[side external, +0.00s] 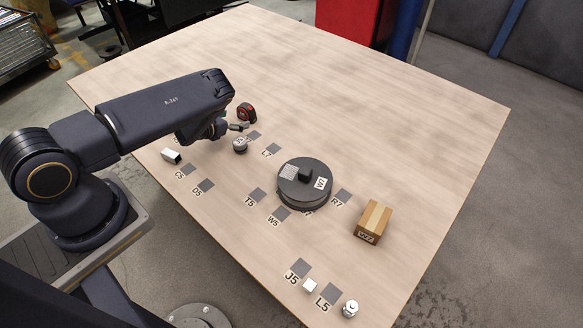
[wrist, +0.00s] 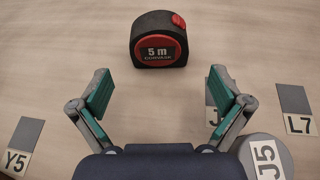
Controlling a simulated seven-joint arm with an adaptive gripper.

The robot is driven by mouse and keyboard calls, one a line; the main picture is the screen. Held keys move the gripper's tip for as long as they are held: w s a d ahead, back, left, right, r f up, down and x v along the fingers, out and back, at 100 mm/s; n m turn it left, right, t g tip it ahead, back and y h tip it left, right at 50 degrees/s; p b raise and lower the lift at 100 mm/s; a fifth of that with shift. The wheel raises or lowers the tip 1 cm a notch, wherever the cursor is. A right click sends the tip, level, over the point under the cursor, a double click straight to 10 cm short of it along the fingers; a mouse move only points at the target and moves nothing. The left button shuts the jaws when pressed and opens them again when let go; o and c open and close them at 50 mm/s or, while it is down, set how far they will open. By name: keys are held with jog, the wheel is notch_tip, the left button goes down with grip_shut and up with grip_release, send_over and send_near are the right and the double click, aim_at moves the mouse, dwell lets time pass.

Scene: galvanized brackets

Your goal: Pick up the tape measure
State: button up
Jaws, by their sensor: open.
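The tape measure (wrist: 158,40) is black and red with a "5 m" label. It stands upright on the table, ahead of my gripper and roughly centred between its fingers in the wrist view. In the side external view the tape measure (side external: 247,113) stands just beyond my gripper (side external: 240,127). My gripper (wrist: 165,95) is open, with its green-padded fingers wide apart and nothing between them. The fingers do not touch the tape measure.
Grey squares with labels lie around the wooden table (side external: 400,110). The table beyond the tape measure is clear.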

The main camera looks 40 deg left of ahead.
aim_at(243, 115)
jog(key=shift+x, duration=3.4)
jog(key=shift+r, duration=0.2)
jog(key=shift+c, duration=0.4)
jog(key=c, duration=1.3)
jog(key=shift+r, duration=0.1)
